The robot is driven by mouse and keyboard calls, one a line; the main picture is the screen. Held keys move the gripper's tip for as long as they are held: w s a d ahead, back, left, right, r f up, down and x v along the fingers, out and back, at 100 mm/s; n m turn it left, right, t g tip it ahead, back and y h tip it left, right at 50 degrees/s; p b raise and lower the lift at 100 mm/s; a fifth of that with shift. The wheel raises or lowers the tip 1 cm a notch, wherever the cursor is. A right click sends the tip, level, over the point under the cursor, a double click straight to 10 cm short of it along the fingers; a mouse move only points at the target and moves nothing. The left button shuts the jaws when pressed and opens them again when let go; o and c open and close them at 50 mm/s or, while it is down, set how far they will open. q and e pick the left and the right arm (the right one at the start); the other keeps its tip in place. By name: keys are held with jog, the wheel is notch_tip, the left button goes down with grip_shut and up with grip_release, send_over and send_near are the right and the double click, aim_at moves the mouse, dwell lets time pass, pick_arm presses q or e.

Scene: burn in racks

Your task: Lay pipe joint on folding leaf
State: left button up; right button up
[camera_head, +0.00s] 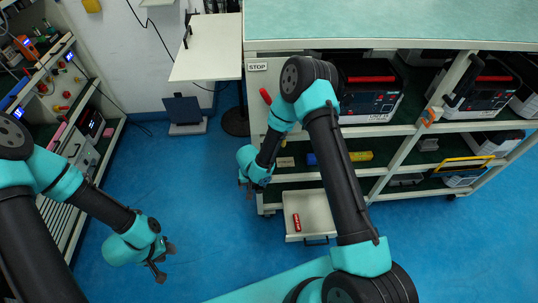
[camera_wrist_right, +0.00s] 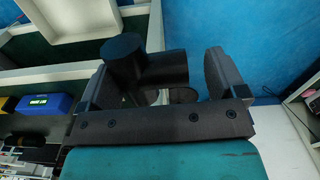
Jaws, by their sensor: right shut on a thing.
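A dark pipe joint (camera_wrist_right: 145,64), T-shaped with one stub upward, sits between the fingers of my right gripper (camera_wrist_right: 160,82) in the right wrist view. The right gripper is shut on it. In the head view the right gripper (camera_head: 247,188) hangs over the blue floor beside the rack's left end; the joint cannot be made out there. The pale folding leaf (camera_head: 205,50) sticks out from the rack's left end at the top, beyond the right gripper and apart from it. My left gripper (camera_head: 163,263) is open and empty over the floor at lower left.
A shelved rack (camera_head: 400,130) with instrument boxes fills the right. An open drawer (camera_head: 310,225) with a red item juts out below it. Another equipment rack (camera_head: 75,150) stands left. A dark stand (camera_head: 235,122) and a laptop-like device (camera_head: 185,112) are near the leaf. The middle floor is clear.

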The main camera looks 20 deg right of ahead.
jog(key=w+a+r+n, duration=0.2)
jog(key=w+a+r, duration=0.4)
jog(key=a+r, duration=0.1)
jog(key=shift+w+a+r, duration=0.25)
jog(key=shift+a+r, duration=0.1)
